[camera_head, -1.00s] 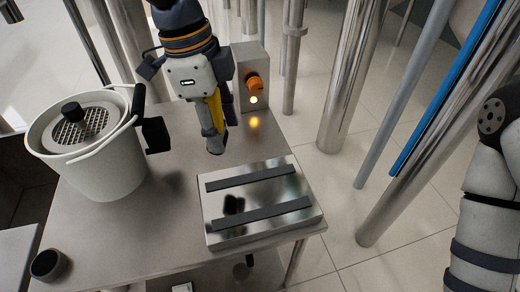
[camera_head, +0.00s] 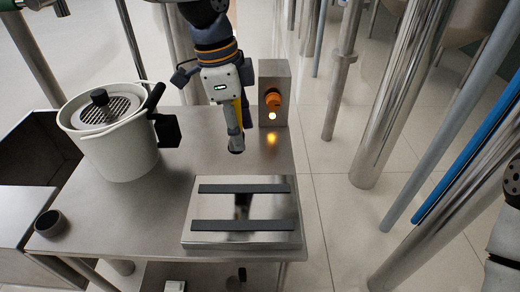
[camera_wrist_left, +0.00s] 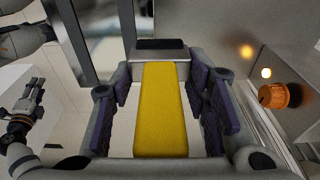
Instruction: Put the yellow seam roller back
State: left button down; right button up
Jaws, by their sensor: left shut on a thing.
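My left gripper (camera_head: 231,105) is shut on the yellow seam roller (camera_head: 238,109). The roller hangs down with its grey end lowest, above the table and behind the steel block. In the left wrist view the flat yellow handle (camera_wrist_left: 162,110) lies between both dark finger pads, its grey end with a dark top pointing away. The gripper hides part of the roller in the head view. My right gripper (camera_wrist_left: 30,103) shows at the left of the left wrist view, fingers apart and empty.
A low steel block (camera_head: 243,212) with two dark strips stands on the table's front right. A grey box (camera_head: 275,90) with an orange knob and lit lamp stands behind. A white bucket (camera_head: 118,150) and a small dark cup (camera_head: 50,223) are at left. The table's (camera_head: 150,215) middle is bare.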

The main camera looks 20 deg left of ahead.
pick_arm(q)
jog(key=w+f, duration=0.2)
jog(key=w+d+f+b, duration=0.1)
jog(key=w+f, duration=0.1)
jog(key=w+d+f, duration=0.1)
jog(key=w+f, duration=0.1)
jog(key=f, duration=0.1)
jog(key=shift+w, duration=0.2)
jog(key=f, duration=0.3)
jog(key=shift+w+f+b, duration=0.15)
jog(key=shift+w+b, duration=0.05)
jog(key=shift+b, duration=0.1)
pick_arm(e)
jog(key=s+f+g, duration=0.1)
jog(key=s+f, duration=0.1)
jog(key=shift+s+f, duration=0.4)
pick_arm(q)
jog(key=c, duration=0.9)
grip_release()
jog(key=shift+f, duration=0.15)
jog(key=r, duration=0.4)
jog(key=a+r, duration=0.1)
jog(key=r, duration=0.7)
jog(key=shift+s+a+r+p, duration=0.1)
jog(key=shift+s+a+p, duration=0.2)
jog(key=shift+s+a, duration=0.1)
pick_arm(e)
jog(key=shift+w+r, duration=0.3)
